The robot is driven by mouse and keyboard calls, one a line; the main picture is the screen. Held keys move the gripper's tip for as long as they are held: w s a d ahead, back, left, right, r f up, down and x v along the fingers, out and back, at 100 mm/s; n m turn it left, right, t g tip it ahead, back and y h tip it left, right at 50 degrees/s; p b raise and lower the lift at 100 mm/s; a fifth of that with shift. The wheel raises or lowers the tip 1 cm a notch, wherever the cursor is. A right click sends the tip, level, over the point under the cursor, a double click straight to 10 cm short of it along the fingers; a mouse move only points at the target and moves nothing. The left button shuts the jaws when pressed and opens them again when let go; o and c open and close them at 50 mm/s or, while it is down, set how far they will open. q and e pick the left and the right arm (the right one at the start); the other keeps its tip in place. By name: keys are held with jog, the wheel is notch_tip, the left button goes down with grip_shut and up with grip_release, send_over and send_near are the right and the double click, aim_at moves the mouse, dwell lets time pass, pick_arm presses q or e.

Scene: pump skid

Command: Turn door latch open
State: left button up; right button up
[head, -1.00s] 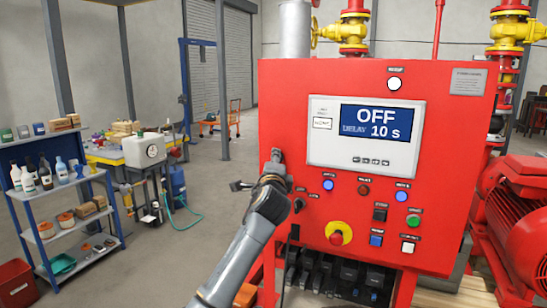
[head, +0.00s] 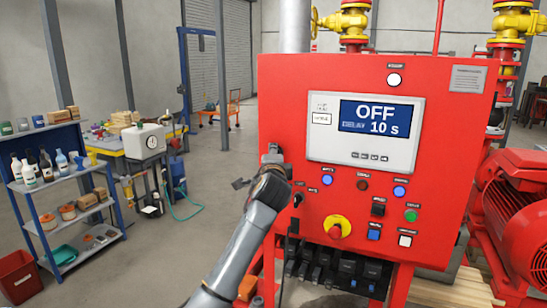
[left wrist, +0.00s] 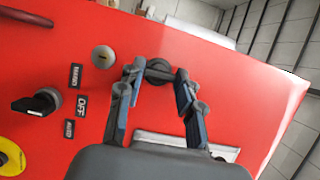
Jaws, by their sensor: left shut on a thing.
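The red control cabinet (head: 285,100) fills the middle of the head view, its door closed. My left gripper (head: 274,158) is at the left edge of the cabinet front, and my arm hides much of that spot. In the left wrist view, my left gripper (left wrist: 158,73) has its two blue-padded fingers on either side of a dark latch knob (left wrist: 158,65) on the red door. The fingers are shut on this latch; its exact angle is hard to tell. My right gripper is in neither view.
Beside the latch are a round silver lock (left wrist: 102,57) and a black selector switch (left wrist: 40,103). A yellow-ringed emergency stop (head: 337,228) sits lower on the panel. A red motor (head: 520,205) stands close at right, a blue shelf (head: 75,187) at left. Open floor lies between shelf and cabinet.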

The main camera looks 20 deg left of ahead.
pick_arm(q)
jog(key=o, duration=1.2)
jog(key=v, duration=1.2)
jog(key=shift+a, duration=0.1)
